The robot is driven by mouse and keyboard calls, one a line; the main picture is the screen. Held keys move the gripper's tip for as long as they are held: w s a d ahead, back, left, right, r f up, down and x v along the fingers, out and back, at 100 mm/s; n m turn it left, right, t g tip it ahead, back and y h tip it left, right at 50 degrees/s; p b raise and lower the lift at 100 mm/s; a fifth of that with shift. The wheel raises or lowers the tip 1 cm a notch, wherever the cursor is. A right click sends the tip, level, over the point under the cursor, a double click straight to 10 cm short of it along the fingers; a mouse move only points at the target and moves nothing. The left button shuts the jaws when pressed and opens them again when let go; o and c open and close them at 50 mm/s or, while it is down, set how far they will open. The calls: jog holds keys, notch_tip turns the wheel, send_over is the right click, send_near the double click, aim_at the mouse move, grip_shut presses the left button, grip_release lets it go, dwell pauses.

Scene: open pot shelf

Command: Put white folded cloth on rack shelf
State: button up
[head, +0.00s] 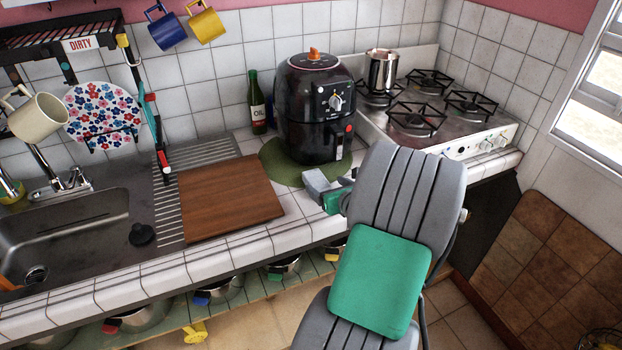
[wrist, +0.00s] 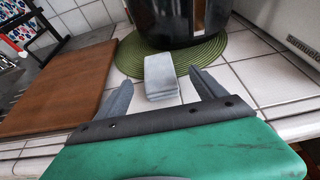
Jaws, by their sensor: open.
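The white folded cloth (wrist: 161,76) lies on the tiled counter in front of the black air fryer, its far end at the green round mat. It looks pale grey, a small layered block. In the head view the cloth (head: 316,183) shows just left of my gripper (head: 328,186), partly hidden by it. In the wrist view my gripper (wrist: 160,84) is open, with one finger on each side of the cloth and a gap to both. A black rack shelf (head: 60,32) with a "DIRTY" sign hangs on the wall at top left.
The air fryer (head: 315,105) stands on the green mat (head: 278,166) close behind the cloth. A wooden board (head: 230,197), an oil bottle (head: 257,103) and a sink (head: 80,225) are to the left. A gas stove (head: 440,120) is right.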

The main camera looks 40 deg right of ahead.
aim_at(316, 178)
jog(key=p+x, duration=0.1)
jog(key=x, duration=0.6)
jog(key=shift+w+a, duration=0.15)
jog(key=shift+w, duration=0.1)
jog(key=c, duration=1.6)
jog(key=shift+o, duration=0.2)
jog(key=shift+r, duration=0.1)
